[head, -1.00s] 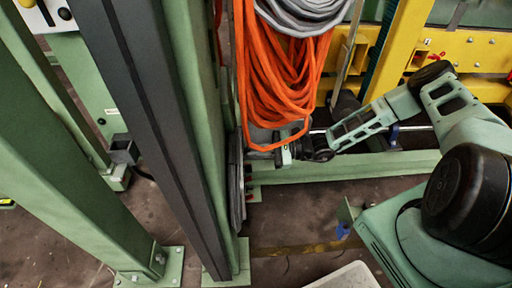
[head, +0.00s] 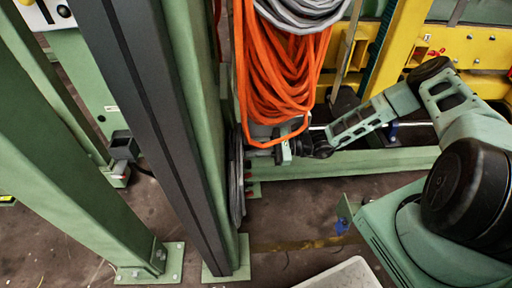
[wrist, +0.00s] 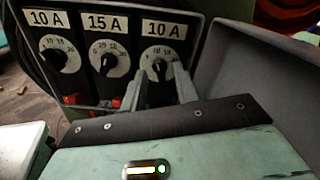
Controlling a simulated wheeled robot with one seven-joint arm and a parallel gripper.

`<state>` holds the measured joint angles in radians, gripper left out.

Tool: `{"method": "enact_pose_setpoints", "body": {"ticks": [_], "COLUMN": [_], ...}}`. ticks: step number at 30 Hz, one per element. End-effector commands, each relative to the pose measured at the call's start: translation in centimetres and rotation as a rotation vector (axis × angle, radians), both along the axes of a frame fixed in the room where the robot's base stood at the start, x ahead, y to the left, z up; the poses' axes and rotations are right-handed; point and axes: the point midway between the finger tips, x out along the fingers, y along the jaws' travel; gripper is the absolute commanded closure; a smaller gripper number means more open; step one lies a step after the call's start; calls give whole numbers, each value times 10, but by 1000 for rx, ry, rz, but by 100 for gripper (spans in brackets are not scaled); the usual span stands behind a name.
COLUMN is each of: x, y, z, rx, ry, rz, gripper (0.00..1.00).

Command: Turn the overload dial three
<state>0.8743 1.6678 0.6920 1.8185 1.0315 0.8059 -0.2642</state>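In the wrist view a dark panel carries three dials: a left one (wrist: 60,58) under a "10 A" label, a middle one (wrist: 108,62) under "15 A", and the right dial (wrist: 159,67) under "10 A". Each has a black knob on a white scale. My gripper (wrist: 161,72) is at the right dial, with one finger to each side of its knob. The fingers stand apart, with gaps to the knob; contact does not show. In the head view my gripper (head: 282,153) is partly behind the orange cable, and the dials are hidden.
A looped orange cable (head: 275,75) and a grey cable (head: 308,15) hang close above my gripper. A green post (head: 185,130) stands left of it. In the wrist view red parts (wrist: 116,102) sit below the dials, and a grey plate (wrist: 235,60) rises at right.

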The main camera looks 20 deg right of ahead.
Motion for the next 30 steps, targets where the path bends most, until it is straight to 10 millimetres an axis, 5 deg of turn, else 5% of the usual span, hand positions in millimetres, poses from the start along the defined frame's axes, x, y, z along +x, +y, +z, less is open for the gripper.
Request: {"method": "enact_pose_setpoints", "body": {"ticks": [7, 21, 30], "x": [-8, -41, -53], "y": [-28, -130, -163], "z": [1, 0, 0], "rx": [-3, -3, -2], "ry": [0, -1, 1], "rz": [-4, -4, -1], "gripper": [70, 70, 70]}}
